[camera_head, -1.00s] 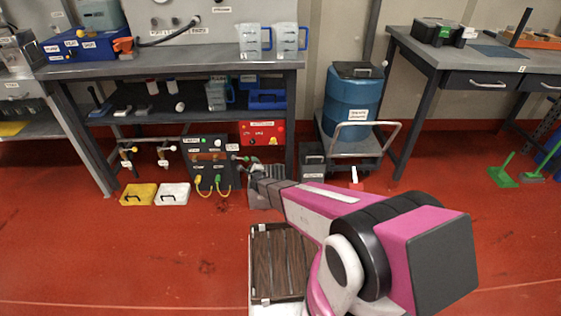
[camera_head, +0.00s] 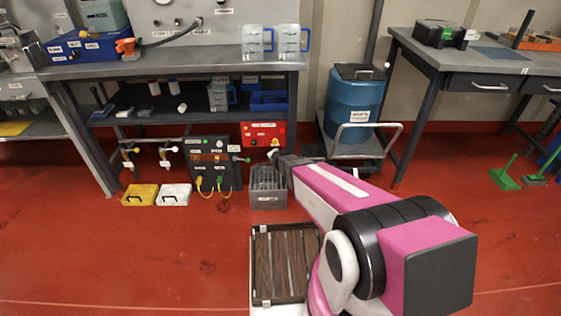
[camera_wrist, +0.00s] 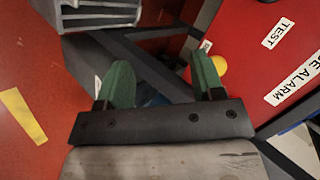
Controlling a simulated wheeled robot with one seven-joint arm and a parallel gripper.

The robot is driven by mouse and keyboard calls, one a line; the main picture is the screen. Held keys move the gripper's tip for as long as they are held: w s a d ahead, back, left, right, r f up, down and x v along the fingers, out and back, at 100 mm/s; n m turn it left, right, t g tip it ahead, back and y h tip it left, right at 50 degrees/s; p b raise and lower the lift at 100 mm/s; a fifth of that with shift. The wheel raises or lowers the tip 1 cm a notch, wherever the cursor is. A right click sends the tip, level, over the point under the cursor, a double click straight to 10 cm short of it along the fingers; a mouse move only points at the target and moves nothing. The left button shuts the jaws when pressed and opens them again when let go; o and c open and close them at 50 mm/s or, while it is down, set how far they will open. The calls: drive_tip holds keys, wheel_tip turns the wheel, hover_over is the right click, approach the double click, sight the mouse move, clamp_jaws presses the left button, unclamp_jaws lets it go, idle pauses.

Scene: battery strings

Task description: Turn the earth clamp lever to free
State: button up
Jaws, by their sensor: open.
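A dark panel (camera_head: 213,152) stands on the floor under the bench, with small labels and a yellow and a green cable at its foot. A short green-tipped part (camera_head: 247,159) sticks out at its right side; I cannot tell whether this is the earth clamp lever. My gripper (camera_head: 274,155) is right of the panel, apart from it, below the red box. In the wrist view my gripper (camera_wrist: 163,80) has its two green fingers wide apart with nothing held between them. No lever shows clearly in the wrist view.
A red box (camera_head: 262,141) hangs under the bench; its red face with labels (camera_wrist: 245,70) fills the wrist view's right. A grey slotted bin (camera_head: 267,201) stands below my gripper. Yellow (camera_head: 139,195) and white cases (camera_head: 174,195) lie left. A blue drum (camera_head: 352,100) stands right.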

drive_tip(key=s+d+r, duration=0.1)
drive_tip(key=s+d+n+g, duration=0.1)
drive_tip(key=s+d+r+n, duration=0.1)
drive_tip(key=shift+s+r+g+h, duration=0.3)
drive_tip(key=shift+a, duration=0.1)
drive_tip(key=shift+w+a, duration=0.1)
drive_tip(key=c, duration=0.8)
drive_tip(key=w+a+n, duration=0.1)
drive_tip(key=a, duration=0.1)
drive_tip(key=w+a+f+n+h, duration=0.1)
drive_tip(key=a, duration=0.1)
drive_tip(key=w+a+f+n, duration=0.1)
drive_tip(key=w+a+n, duration=0.1)
drive_tip(key=a, duration=0.1)
drive_tip(key=shift+f, duration=0.15)
clamp_jaws()
drive_tip(key=w+a+n+t, duration=0.3)
drive_tip(key=w+a+n, duration=0.15)
drive_tip(key=a, duration=0.65)
drive_tip(key=s+f+x, duration=0.1)
drive_tip(key=f+x, duration=0.1)
drive_tip(key=x, duration=1)
drive_tip(key=shift+d+f+n+h, duration=0.35)
drive_tip(key=shift+d+f+h, duration=0.05)
drive_tip(key=shift+d+f, duration=0.05)
